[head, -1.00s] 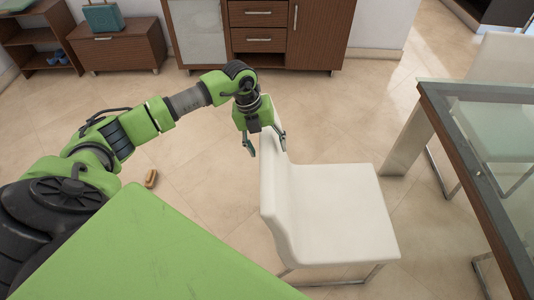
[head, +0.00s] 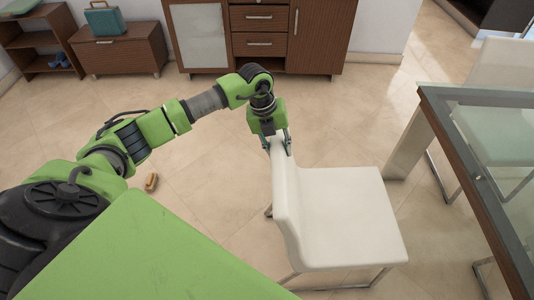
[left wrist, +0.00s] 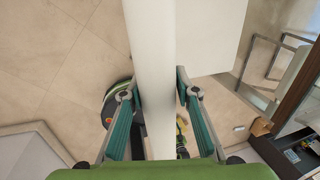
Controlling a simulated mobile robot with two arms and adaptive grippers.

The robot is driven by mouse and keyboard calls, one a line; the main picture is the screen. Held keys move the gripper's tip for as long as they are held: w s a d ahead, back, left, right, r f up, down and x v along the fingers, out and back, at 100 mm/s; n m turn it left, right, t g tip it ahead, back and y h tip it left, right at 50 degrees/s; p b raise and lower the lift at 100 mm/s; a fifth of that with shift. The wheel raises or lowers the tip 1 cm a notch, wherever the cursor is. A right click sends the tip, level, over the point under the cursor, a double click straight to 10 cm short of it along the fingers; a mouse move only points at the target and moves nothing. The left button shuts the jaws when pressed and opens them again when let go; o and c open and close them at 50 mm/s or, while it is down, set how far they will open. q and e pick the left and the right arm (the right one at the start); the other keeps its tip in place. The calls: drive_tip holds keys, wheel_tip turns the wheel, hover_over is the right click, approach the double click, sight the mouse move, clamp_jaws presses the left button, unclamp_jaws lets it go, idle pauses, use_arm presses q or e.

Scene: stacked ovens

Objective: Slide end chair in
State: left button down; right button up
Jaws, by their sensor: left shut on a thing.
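The white end chair (head: 350,215) stands on the tiled floor in the head view, its backrest on the left and its seat toward the table. The glass-topped table (head: 436,128) with a dark wood edge is to its right, with a floor gap between seat and table. My left gripper (head: 276,146) is shut on the top of the chair's backrest. In the left wrist view the white backrest (left wrist: 154,60) runs between the two fingers. My right gripper is not in view.
Another white chair (head: 503,65) stands at the table's far side. A brown cabinet (head: 315,38) and a low chest (head: 118,52) line the back wall. A small bread-like object (head: 151,182) lies on the floor at left. The floor behind the chair is clear.

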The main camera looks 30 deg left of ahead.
sight(290, 161)
use_arm(q)
drive_tip(key=d, duration=0.1)
drive_tip(key=w+d, duration=0.1)
drive_tip(key=d, duration=0.1)
drive_tip(key=shift+w+d+f, duration=0.1)
drive_tip(key=shift+w+d, duration=0.1)
drive_tip(key=shift+w, duration=0.1)
drive_tip(key=shift+w+d+b, duration=0.15)
drive_tip(key=shift+w+d, duration=0.15)
drive_tip(key=shift+d, duration=0.25)
drive_tip(key=shift+w+d+b, duration=0.15)
drive_tip(key=shift+w+d, duration=0.15)
drive_tip(key=shift+d, duration=0.2)
drive_tip(key=w+d+b, duration=0.2)
drive_tip(key=w+d, duration=0.2)
drive_tip(key=d, duration=0.3)
drive_tip(key=shift+w+d, duration=0.3)
drive_tip(key=shift+w, duration=0.1)
